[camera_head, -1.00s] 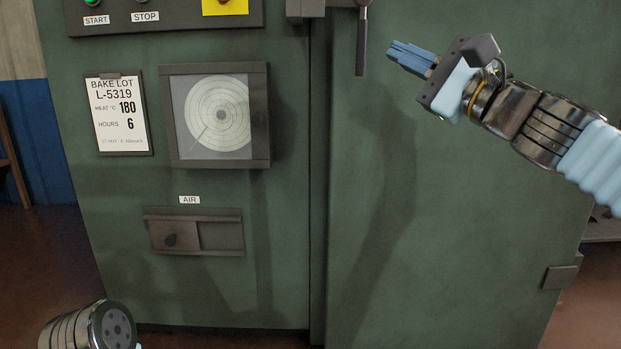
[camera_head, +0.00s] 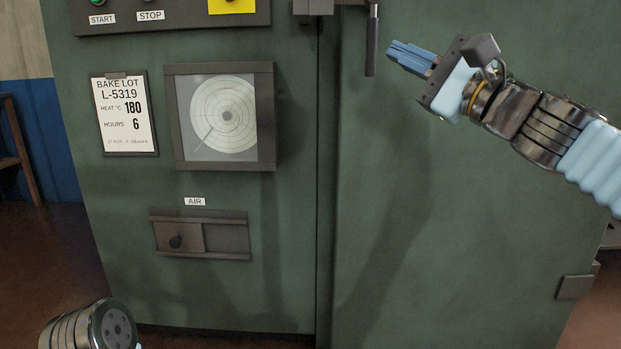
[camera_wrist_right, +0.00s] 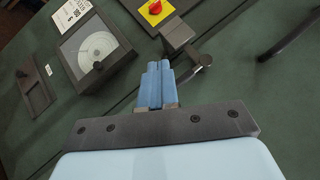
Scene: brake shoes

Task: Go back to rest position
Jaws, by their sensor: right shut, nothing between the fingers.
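My right gripper (camera_head: 408,56) is at the upper right of the head view, in front of the green oven's door (camera_head: 450,200). Its blue fingers are together with nothing between them, pointing left, to the right of the dark door handle (camera_head: 372,45) and apart from it in the picture. In the right wrist view the same fingers (camera_wrist_right: 155,85) are closed and empty. At the lower left of the head view part of my left arm shows; its gripper is out of view.
The oven front carries a chart recorder (camera_head: 222,115), a bake lot card (camera_head: 124,115), an AIR slide (camera_head: 200,236) and a button panel (camera_head: 170,15). A hinge (camera_head: 574,287) is at lower right. Reddish floor (camera_head: 45,250) shows at left.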

